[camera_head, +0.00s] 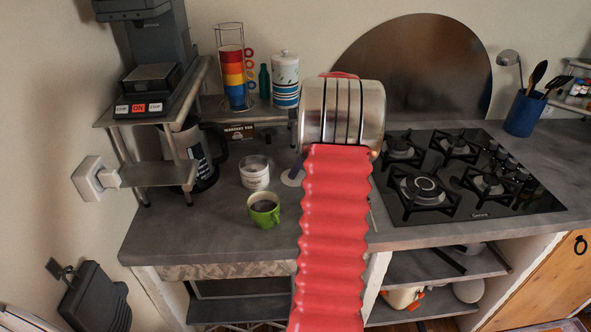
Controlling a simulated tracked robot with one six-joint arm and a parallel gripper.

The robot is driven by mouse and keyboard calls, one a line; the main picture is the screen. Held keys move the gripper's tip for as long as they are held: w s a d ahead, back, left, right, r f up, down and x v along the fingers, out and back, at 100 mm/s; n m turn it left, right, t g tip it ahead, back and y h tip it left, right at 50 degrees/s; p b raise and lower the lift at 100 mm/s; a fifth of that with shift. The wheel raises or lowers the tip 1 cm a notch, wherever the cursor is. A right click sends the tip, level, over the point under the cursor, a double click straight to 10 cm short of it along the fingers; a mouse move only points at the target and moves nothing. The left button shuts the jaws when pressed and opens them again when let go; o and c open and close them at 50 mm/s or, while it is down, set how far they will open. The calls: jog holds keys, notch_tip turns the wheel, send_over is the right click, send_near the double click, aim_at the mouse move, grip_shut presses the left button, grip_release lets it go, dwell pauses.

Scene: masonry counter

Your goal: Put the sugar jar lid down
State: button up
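A pale round disc (293,177), which looks like the sugar jar lid, shows at the left edge of my red sleeved arm. It appears flat at counter level, and part of it may be hidden behind the arm. I cannot tell whether anything holds it. A white open jar (254,174), likely the sugar jar, stands upright on the counter to its left. My gripper is not visible; my arm hides the area beyond it.
A green cup (264,210) with dark liquid stands in front of the jar. A striped canister (285,80) and stacked mugs (234,78) stand behind. The gas hob (455,175) is to the right. Counter at front left is clear.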

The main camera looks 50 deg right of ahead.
jog(key=v, duration=1.1)
dwell(0.5)
jog(key=w+a+r+n, duration=0.2)
jog(key=a+n, duration=0.3)
jog(key=a, duration=0.4)
jog(key=w+a+r+n+h, duration=0.1)
jog(key=a+r+n, duration=0.25)
jog(key=a, duration=0.65)
jog(key=w+a+r+n, duration=0.2)
jog(key=a+n, duration=0.3)
jog(key=a, duration=0.4)
jog(key=s+a+f+n, duration=0.1)
jog(key=s+a+n, duration=0.3)
jog(key=a+n, duration=0.2)
jog(key=s+a+f+n+t, duration=0.1)
jog(key=s+a+f+n, duration=0.1)
jog(key=s+a+n, duration=0.3)
jog(key=s+a+f+n, duration=0.1)
jog(key=s+a+n, duration=0.3)
jog(key=a+n, duration=0.3)
jog(key=a, duration=0.5)
jog(key=shift+s+a+n, duration=0.3)
jog(key=shift+n, duration=0.05)
jog(key=shift+f, duration=0.15)
